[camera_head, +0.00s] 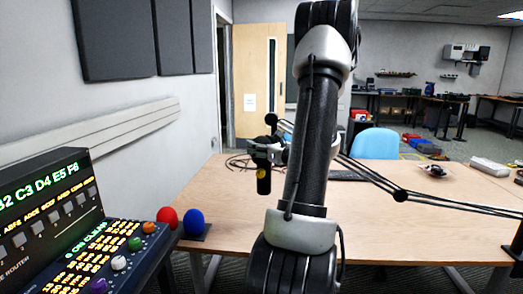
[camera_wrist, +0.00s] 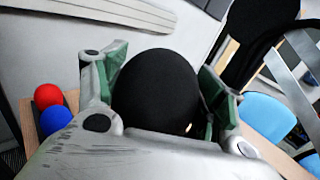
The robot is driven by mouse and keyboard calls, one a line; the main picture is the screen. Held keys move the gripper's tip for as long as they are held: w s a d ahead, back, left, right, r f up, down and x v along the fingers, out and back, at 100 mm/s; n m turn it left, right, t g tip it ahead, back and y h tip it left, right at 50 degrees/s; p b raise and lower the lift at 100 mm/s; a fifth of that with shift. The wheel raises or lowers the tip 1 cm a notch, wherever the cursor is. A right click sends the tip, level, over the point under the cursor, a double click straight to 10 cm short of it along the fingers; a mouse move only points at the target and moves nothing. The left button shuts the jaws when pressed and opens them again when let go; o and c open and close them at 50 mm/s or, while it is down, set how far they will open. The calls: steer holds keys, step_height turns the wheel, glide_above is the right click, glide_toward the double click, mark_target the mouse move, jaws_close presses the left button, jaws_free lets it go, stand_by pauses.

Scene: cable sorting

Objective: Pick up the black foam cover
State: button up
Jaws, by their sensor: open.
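The black foam cover (camera_wrist: 155,88) is a dark rounded shape in the middle of the wrist view. My gripper (camera_wrist: 162,64) is open, with one green-padded finger on each side of the cover. I cannot tell whether the pads touch it. The cover's lower part is hidden by the gripper body. In the head view my arm blocks much of the middle, and I cannot make out the cover or the fingers clearly there. A black microphone-like body (camera_head: 264,182) with a yellow mark hangs left of my arm.
A red ball (camera_head: 167,217) and a blue ball (camera_head: 193,223) stand at the near left of the wooden table (camera_head: 420,228). A lit router panel (camera_head: 70,230) is at the left. A thin boom (camera_head: 455,206) crosses the right side. A blue chair (camera_head: 376,144) stands behind.

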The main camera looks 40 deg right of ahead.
steer(key=c, duration=0.4)
